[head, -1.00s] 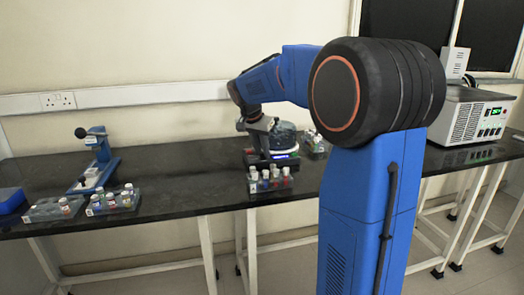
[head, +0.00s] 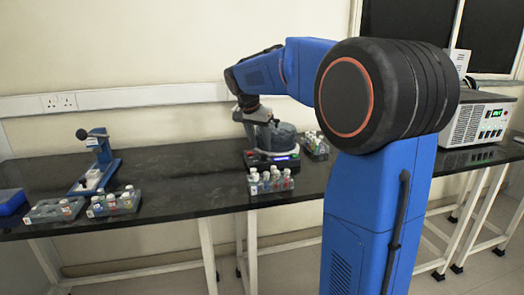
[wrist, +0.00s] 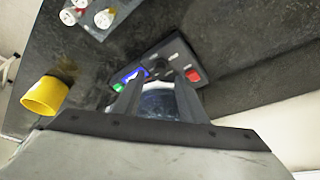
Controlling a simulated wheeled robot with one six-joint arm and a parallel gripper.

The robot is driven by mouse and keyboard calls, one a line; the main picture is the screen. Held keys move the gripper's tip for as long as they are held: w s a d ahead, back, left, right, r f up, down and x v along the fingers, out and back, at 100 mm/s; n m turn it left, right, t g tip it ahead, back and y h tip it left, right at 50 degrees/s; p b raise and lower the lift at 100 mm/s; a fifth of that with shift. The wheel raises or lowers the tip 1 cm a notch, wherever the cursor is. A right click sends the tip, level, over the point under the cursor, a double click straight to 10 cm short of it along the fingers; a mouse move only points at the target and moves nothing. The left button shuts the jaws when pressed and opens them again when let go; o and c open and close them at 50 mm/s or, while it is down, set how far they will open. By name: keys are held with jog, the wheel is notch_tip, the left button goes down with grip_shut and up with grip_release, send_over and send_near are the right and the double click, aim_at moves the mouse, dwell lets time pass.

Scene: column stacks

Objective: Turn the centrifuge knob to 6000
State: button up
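The centrifuge (head: 287,139) stands on the black bench in the head view, with a rounded, clear-looking lid and a lit front panel. In the wrist view its panel (wrist: 147,66) has a blue display (wrist: 131,76), a green patch, a red switch (wrist: 193,75) and small dark controls between them. The knob's setting and the display's digits are too small to read. My gripper (wrist: 158,77) has its two dark fingers apart, with nothing seen held between them. In the head view my gripper (head: 259,118) is over the left part of the centrifuge, above the panel.
A vial rack (head: 270,182) stands just in front of the centrifuge, and another (head: 315,145) to its right. A blue stand device (head: 97,160) and more racks are at left. A box instrument (head: 478,120) is at right. A yellow cylindrical object (wrist: 45,96) shows in the wrist view.

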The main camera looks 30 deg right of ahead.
jog(key=v, duration=1.3)
jog(key=s+a+f+n+t+y, duration=0.1)
jog(key=s+a+f+n, duration=0.2)
jog(key=s+f, duration=0.6)
jog(key=s+a+f+n+y, duration=0.1)
jog(key=s+a+f+n, duration=0.3)
jog(key=s+f, duration=0.4)
jog(key=s+a+f+n+t+y, duration=0.1)
jog(key=s+a+f+n, duration=0.3)
jog(key=s+f, duration=0.5)
jog(key=s+n+y, duration=0.1)
jog(key=s, duration=0.6)
jog(key=shift+s+f+t, duration=0.3)
